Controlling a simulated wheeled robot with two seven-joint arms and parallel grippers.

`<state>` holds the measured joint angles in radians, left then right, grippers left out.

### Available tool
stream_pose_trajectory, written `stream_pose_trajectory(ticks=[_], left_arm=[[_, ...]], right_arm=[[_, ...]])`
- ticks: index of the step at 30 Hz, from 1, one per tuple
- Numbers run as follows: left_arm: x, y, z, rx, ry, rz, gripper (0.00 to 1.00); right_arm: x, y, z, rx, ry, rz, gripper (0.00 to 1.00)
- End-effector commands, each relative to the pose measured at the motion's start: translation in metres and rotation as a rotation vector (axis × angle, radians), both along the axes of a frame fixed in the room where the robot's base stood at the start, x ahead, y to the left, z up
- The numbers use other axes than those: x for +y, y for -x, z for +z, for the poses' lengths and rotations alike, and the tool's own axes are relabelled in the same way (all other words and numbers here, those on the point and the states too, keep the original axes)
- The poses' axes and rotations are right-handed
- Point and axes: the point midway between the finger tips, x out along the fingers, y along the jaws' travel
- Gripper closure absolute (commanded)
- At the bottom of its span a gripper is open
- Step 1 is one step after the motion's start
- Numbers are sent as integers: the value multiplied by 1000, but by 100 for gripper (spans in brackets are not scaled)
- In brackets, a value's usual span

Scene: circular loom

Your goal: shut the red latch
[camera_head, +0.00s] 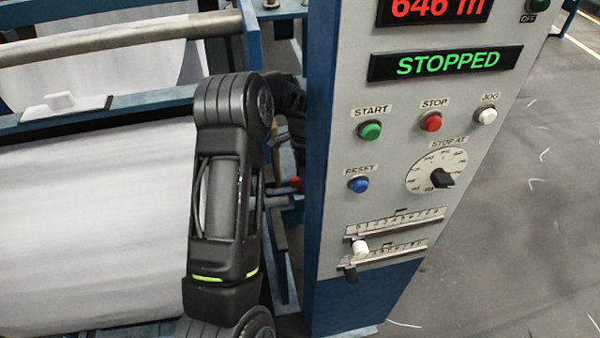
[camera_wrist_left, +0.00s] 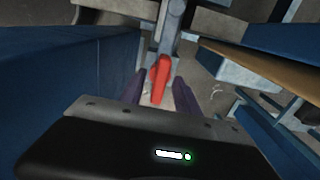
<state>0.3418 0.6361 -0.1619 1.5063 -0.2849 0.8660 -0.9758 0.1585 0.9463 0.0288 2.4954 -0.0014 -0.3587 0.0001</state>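The red latch (camera_wrist_left: 160,78) is a short red handle in the middle of the left wrist view, hanging from a grey metal bracket. A small red piece, likely the same latch (camera_head: 295,183), shows in the head view between my arm and the control cabinet. My left gripper (camera_wrist_left: 160,88) is open, with a dark finger on each side of the red handle. I see a gap on both sides, but cannot tell how deep the handle sits between the fingers. My right gripper is not in view.
The control cabinet (camera_head: 390,215) stands right of my left arm, its display reading STOPPED. A large white roll (camera_head: 90,230) lies to the left. In the left wrist view, a blue wall (camera_wrist_left: 60,85) and a tan bar (camera_wrist_left: 265,75) flank the gripper closely.

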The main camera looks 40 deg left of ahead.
Motion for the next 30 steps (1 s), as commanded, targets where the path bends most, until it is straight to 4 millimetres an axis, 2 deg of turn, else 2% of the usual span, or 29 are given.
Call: stream_pose_trajectory(ticks=[6, 12, 30], left_arm=[[0, -1, 38, -3, 0, 0, 62], [0, 0, 63, -1, 0, 0, 62], [0, 0, 68, -1, -1, -1, 62]], right_arm=[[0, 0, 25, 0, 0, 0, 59], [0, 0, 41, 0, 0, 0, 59], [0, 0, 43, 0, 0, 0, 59]])
